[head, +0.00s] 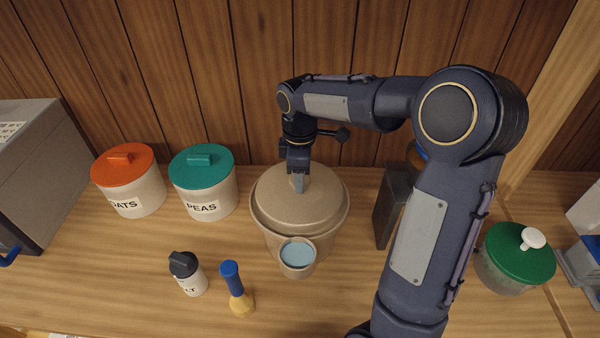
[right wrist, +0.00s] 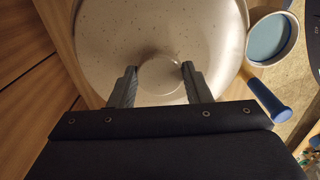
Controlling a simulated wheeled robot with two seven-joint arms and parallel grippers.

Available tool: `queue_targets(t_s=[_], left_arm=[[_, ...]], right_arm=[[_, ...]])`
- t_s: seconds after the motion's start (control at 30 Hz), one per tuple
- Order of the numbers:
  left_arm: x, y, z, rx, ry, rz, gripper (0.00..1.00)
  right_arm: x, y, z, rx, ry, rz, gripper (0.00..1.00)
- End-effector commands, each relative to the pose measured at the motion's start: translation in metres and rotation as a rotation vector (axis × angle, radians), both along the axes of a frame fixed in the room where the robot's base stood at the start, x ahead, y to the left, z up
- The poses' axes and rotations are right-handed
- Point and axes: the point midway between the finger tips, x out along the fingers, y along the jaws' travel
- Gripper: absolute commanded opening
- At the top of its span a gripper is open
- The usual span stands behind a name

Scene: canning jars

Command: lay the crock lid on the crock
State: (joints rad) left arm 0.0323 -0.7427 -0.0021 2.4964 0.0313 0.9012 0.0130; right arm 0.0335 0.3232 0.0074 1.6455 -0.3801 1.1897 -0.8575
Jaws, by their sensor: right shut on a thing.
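The beige speckled crock lid (head: 318,206) is over the mouth of the beige crock (head: 270,243) in the middle of the counter. The lid looks level and roughly centred, with the crock's rim showing around it. I cannot tell whether it touches the rim all round. My right gripper (head: 297,184) comes from above and is shut on the lid's knob. In the right wrist view, the fingers (right wrist: 159,83) stand on both sides of the round knob (right wrist: 160,70), and the lid (right wrist: 150,30) fills the upper middle. My left gripper is not in view.
A small cup with a light-blue top (head: 297,254) stands close in front of the crock. An orange-lidded canister (head: 135,190), a teal-lidded canister (head: 205,190), a black-capped shaker (head: 188,275) and a blue-handled tool (head: 235,285) are left. A green-lidded jar (head: 515,258) is right.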

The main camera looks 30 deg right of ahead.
Motion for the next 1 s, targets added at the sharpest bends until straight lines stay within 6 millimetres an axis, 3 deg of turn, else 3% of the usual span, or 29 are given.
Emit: queue_targets(t_s=[0.53, 0.57, 0.6, 0.73, 1.0], left_arm=[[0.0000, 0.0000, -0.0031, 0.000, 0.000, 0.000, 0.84], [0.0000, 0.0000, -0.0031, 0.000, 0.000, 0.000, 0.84], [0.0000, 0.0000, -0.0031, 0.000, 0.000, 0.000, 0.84], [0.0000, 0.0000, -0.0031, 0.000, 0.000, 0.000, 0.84], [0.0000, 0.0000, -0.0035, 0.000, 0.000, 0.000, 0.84]], right_arm=[[0.0002, -0.0001, -0.0050, 0.000, -0.001, 0.000, 0.00], [0.0002, -0.0001, -0.0049, 0.000, -0.001, 0.000, 0.46], [0.0002, 0.0000, -0.0049, 0.000, -0.001, 0.000, 0.52], [0.0002, -0.0001, -0.0051, -0.001, -0.001, 0.000, 0.69], [-0.0002, -0.0001, -0.0055, 0.000, 0.001, 0.000, 0.69]])
